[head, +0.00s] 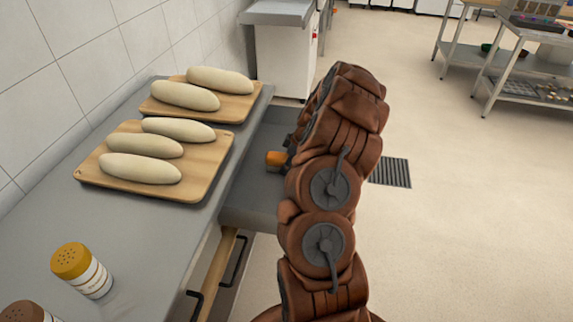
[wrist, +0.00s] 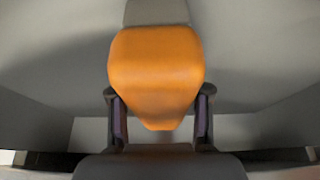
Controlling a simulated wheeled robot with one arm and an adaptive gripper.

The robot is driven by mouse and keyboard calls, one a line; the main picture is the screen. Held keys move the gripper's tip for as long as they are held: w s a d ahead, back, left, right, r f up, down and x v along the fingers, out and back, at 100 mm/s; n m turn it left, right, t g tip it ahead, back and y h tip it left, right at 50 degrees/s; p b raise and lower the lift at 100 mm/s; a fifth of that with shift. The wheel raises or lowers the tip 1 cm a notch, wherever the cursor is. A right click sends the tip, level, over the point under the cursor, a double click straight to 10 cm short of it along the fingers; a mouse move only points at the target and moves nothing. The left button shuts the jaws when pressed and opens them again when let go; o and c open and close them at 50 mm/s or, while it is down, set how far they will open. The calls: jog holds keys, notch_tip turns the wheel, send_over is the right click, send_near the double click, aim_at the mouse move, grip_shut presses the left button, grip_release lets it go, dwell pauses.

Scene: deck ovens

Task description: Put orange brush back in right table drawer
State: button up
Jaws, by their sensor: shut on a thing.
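The orange brush (wrist: 155,70) is between the two fingers of my gripper (wrist: 160,118) in the wrist view, and my gripper is shut on it. In the head view only a small orange end of the brush (head: 275,160) shows beside my arm. The open table drawer (head: 250,195), grey inside, is pulled out from the right side of the table. The brush is over or inside this drawer; its exact height is unclear. My arm hides part of the drawer and most of my gripper. Grey drawer surfaces surround the brush in the wrist view.
The grey table (head: 150,235) stands along the tiled wall. Two wooden boards (head: 205,185) (head: 240,105) with several dough loaves lie on it. A yellow-capped shaker (head: 80,270) stands near the front. Dark handles (head: 236,262) show below.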

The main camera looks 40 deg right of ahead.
jog(key=o, duration=1.3)
jog(key=shift+r, duration=0.15)
jog(key=b+v, duration=0.1)
jog(key=v, duration=1.1)
jog(key=shift+a, duration=0.1)
jog(key=s+a+r+g, duration=0.1)
jog(key=a+r, duration=0.2)
jog(key=a, duration=0.6)
jog(key=s+a+r+g, duration=0.1)
jog(key=a+r, duration=0.2)
jog(key=a, duration=0.6)
jog(key=s+a+r+g, duration=0.1)
jog(key=a+r, duration=0.3)
jog(key=a, duration=0.5)
jog(key=s+a+m+g, duration=0.1)
jog(key=s+a+m, duration=0.2)
jog(key=s+a, duration=0.65)
jog(key=s+m+h, duration=0.1)
jog(key=s, duration=0.4)
jog(key=s+a+f+m+g, duration=0.1)
jog(key=s, duration=0.4)
jog(key=s+m+h, duration=0.1)
jog(key=s+m, duration=0.1)
jog(key=s, duration=0.4)
jog(key=shift+s+a+f+g+h, duration=0.1)
jog(key=shift+a+f+g+h, duration=0.2)
jog(key=shift+a, duration=0.1)
